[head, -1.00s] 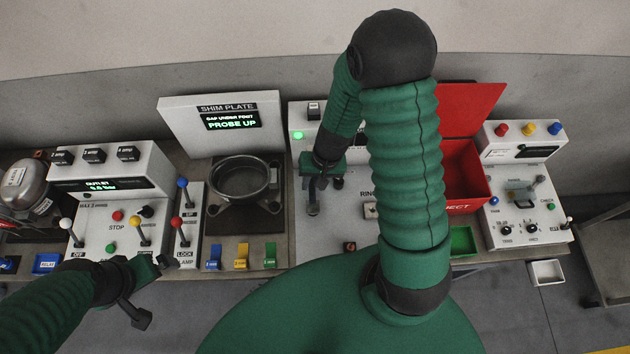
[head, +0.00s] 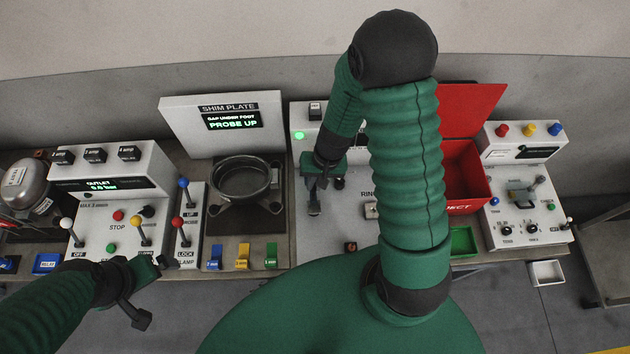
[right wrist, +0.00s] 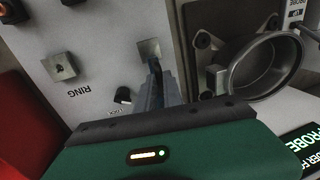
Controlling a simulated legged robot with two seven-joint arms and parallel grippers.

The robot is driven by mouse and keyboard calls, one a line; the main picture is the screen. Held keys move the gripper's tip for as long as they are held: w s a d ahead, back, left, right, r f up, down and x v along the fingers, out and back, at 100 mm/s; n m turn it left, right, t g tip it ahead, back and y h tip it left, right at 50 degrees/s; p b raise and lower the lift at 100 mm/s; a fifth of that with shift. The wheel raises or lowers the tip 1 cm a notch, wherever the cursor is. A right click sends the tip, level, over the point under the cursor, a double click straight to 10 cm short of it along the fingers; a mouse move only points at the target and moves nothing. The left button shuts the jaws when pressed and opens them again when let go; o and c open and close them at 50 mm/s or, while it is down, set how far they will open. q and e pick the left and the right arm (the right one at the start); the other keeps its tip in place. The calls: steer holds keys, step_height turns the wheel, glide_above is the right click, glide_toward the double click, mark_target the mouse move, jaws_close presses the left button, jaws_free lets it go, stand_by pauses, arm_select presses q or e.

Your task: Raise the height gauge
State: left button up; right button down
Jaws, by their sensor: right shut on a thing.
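The shim plate display (head: 230,121) reads PROBE UP in the head view. I cannot tell for sure which part is the height gauge. A blue-knobbed lever (head: 184,184) stands upright beside the label UP, left of the round metal bowl (head: 240,180). My right gripper (head: 315,207) is over the grey panel right of the bowl. In the right wrist view its fingers (right wrist: 156,82) are shut at a square metal block (right wrist: 150,50); the fingers partly hide what they hold. My left gripper (head: 165,262) is low at the front left, its jaws unclear.
A red-knobbed lever (head: 177,222) stands near my left gripper. Blue, yellow and green tabs (head: 242,256) line the front edge. A second square block (right wrist: 62,66) sits by the RING label. A red bin (head: 462,178) stands at right. My right arm hides the middle.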

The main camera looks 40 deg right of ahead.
steer(key=shift+w+d+r, duration=0.15)
steer(key=shift+w+r, duration=0.05)
stand_by(0.6)
step_height(320, 180, up, 10)
steer(key=p, duration=0.7)
steer(key=shift+f+p, duration=0.25)
steer(key=shift+p, duration=0.05)
steer(key=c, duration=1.5)
jaws_free()
steer(key=shift+f, duration=0.1)
steer(key=shift+s, duration=0.1)
steer(key=d+r, duration=0.1)
steer(key=r, duration=0.4)
steer(key=s+r, duration=0.1)
steer(key=r, duration=0.5)
steer(key=d+r, duration=0.1)
steer(key=r, duration=0.4)
steer(key=shift+s+d+r, duration=0.25)
steer(key=shift+s+d, duration=0.05)
steer(key=shift+d, duration=0.05)
